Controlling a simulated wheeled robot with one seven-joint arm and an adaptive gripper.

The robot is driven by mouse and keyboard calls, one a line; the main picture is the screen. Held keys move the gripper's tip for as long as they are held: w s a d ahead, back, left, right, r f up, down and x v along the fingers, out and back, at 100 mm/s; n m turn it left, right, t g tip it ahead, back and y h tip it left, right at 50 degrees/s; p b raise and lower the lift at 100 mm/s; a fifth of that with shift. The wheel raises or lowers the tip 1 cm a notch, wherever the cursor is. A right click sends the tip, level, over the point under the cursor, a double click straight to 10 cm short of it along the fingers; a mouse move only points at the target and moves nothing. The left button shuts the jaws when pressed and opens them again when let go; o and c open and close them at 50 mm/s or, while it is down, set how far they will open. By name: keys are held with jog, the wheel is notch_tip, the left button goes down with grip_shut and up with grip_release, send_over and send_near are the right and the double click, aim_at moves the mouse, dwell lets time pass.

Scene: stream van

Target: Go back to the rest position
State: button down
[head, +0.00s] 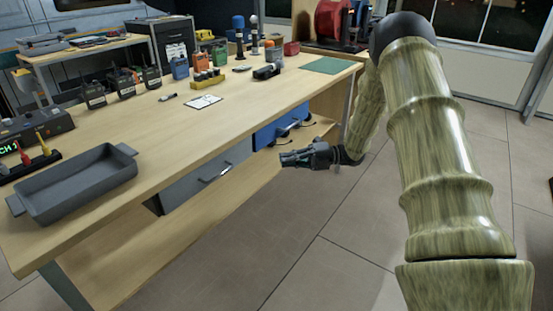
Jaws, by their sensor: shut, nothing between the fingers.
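My gripper (284,159) is shut and empty in the head view. It is at the end of my bent arm, in front of the workbench's drawers and below the level of the bench top. It points left, toward the grey drawer (208,177). The gap between the gripper and the drawer fronts is hard to judge. My arm fills the right side of the view.
The wooden workbench (165,130) carries a grey tray (75,185) at the near left, several black radios, a white card (203,102) and a green mat (326,65). A blue drawer (270,133) is beside the grey one. The tiled floor (330,240) right of the bench is clear.

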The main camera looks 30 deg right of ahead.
jog(key=a+f+m+t+h, duration=0.3)
jog(key=a+f+m, duration=0.35)
jog(key=f, duration=0.25)
jog(key=a+f+m+t+h, duration=0.2)
jog(key=a+f+m+h, duration=0.25)
jog(key=f+m, duration=0.35)
jog(key=s+a+f+m+g+h, duration=0.2)
jog(key=s+a+f+m+h, duration=0.15)
jog(key=s+f+m, duration=0.45)
jog(key=s+a+f+m+g+h, duration=0.3)
jog(key=s+a+f+m, duration=0.1)
jog(key=s+f, duration=0.7)
jog(key=s+a+f+m+g+h, duration=0.1)
jog(key=s+m+g, duration=0.2)
jog(key=s, duration=1)
jog(key=s+f+m+g+h, duration=0.1)
jog(key=s+m+g+h, duration=0.15)
jog(key=s, duration=0.95)
notch_tip(320, 180, up, 23)
jog(key=p, duration=2.2)
jog(key=shift+a+f+g, duration=0.15)
jog(key=shift+g, duration=0.2)
jog(key=shift+s+y, duration=0.1)
jog(key=shift+y, duration=0.15)
